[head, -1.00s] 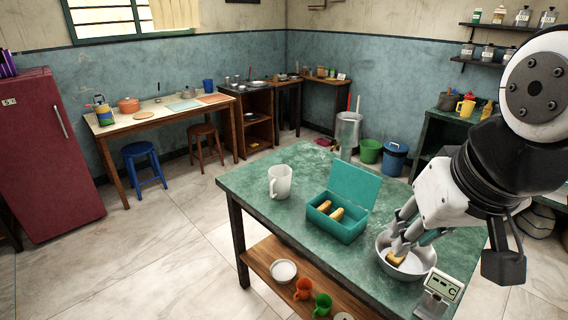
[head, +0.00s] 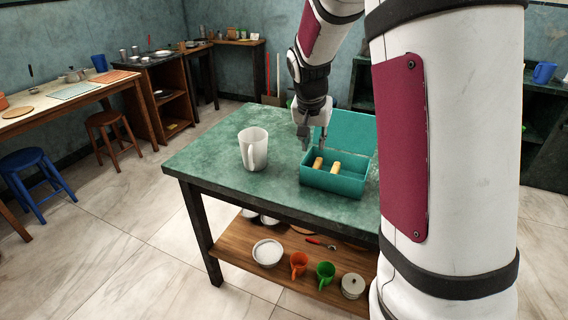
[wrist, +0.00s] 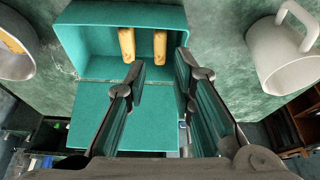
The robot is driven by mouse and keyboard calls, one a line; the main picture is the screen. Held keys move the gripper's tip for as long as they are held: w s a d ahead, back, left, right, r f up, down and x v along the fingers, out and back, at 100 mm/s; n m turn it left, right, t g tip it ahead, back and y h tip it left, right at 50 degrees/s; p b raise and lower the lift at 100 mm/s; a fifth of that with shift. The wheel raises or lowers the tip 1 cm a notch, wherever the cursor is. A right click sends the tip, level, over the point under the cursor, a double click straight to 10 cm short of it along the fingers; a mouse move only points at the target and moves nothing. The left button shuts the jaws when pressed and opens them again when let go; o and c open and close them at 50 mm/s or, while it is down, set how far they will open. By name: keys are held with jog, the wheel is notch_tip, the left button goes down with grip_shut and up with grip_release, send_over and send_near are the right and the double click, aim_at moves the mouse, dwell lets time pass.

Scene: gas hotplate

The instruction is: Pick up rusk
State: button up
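Two golden-brown rusks lie side by side in the open teal box: a left rusk (head: 318,164) and a right rusk (head: 335,168). In the wrist view they show as the left one (wrist: 126,44) and the right one (wrist: 160,47). The teal box (head: 332,183) stands on the green table with its lid raised behind. My gripper (head: 315,143) is above the box, at its left part. In the wrist view its fingers (wrist: 160,68) are apart with nothing held between them, pointing toward the rusks. Another rusk partly shows in the white bowl (wrist: 15,48).
A white mug (head: 253,150) stands on the green table (head: 210,150) left of the box; it shows in the wrist view (wrist: 283,55). The raised lid (head: 350,132) is close to my gripper. My arm hides the table's right side. Orange and green cups sit on the lower shelf.

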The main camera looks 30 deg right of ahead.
aim_at(315, 166)
jog(key=b+x, duration=0.1)
jog(key=x, duration=0.7)
jog(key=shift+w+f, duration=0.25)
jog(key=shift+d+x, duration=0.15)
jog(key=shift+x, duration=1.25)
jog(key=shift+d+x, duration=0.1)
jog(key=shift+x, duration=1.25)
jog(key=shift+c, duration=0.5)
jog(key=c, duration=0.3)
